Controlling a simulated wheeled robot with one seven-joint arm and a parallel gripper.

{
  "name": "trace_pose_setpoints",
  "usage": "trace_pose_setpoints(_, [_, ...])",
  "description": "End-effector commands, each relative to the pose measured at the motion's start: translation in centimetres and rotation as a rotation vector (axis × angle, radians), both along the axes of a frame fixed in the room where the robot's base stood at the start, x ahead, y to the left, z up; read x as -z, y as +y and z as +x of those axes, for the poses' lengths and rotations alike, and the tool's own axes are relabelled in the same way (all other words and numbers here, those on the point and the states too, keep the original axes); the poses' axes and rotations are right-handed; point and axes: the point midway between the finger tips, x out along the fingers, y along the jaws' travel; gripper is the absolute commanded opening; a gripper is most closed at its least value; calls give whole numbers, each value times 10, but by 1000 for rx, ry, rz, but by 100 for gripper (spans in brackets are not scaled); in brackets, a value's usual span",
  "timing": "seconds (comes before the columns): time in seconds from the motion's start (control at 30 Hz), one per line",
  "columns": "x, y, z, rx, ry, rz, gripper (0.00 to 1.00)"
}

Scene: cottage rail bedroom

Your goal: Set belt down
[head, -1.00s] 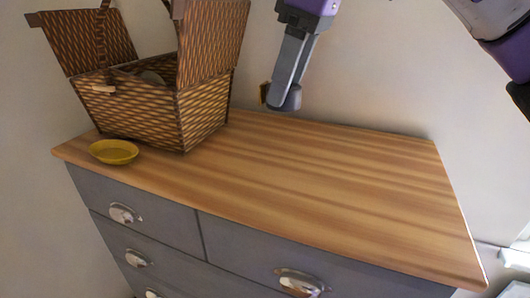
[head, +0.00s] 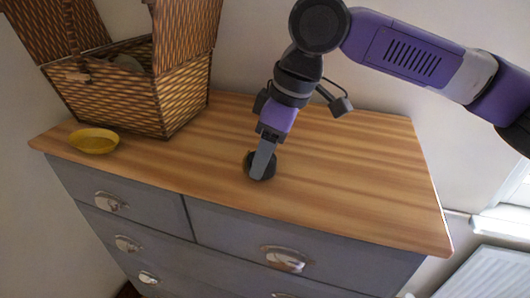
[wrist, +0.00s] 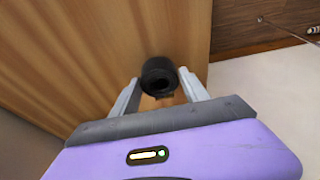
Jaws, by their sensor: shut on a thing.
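The belt (head: 250,160) is a dark, rolled-up coil at my gripper's fingertips, low over the wooden dresser top (head: 340,165) or touching it; I cannot tell which. In the wrist view the black coil (wrist: 158,72) sits between the two grey fingers, with its round hollow end showing. My gripper (head: 262,165) points down over the front middle of the dresser top and is shut on the belt. In the wrist view my gripper (wrist: 160,95) has a finger on each side of the coil. Part of the belt is hidden behind a finger in the head view.
An open wicker basket (head: 135,95) stands at the left of the dresser top. A yellow bowl (head: 94,141) sits at the left front edge. The right part of the top is clear. Grey drawers (head: 230,245) are below, and a radiator (head: 485,275) is at the lower right.

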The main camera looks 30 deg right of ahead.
Motion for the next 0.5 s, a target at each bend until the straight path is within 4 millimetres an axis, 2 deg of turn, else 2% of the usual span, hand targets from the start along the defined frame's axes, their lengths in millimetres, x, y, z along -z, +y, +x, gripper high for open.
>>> trace_pose_setpoints(0.43, [7, 0, 0, 0, 0, 1, 7])
trace_pose_setpoints(0.47, [7, 0, 0, 0, -1, 1, 57])
trace_pose_setpoints(0.5, [7, 0, 0, 0, -1, 1, 65])
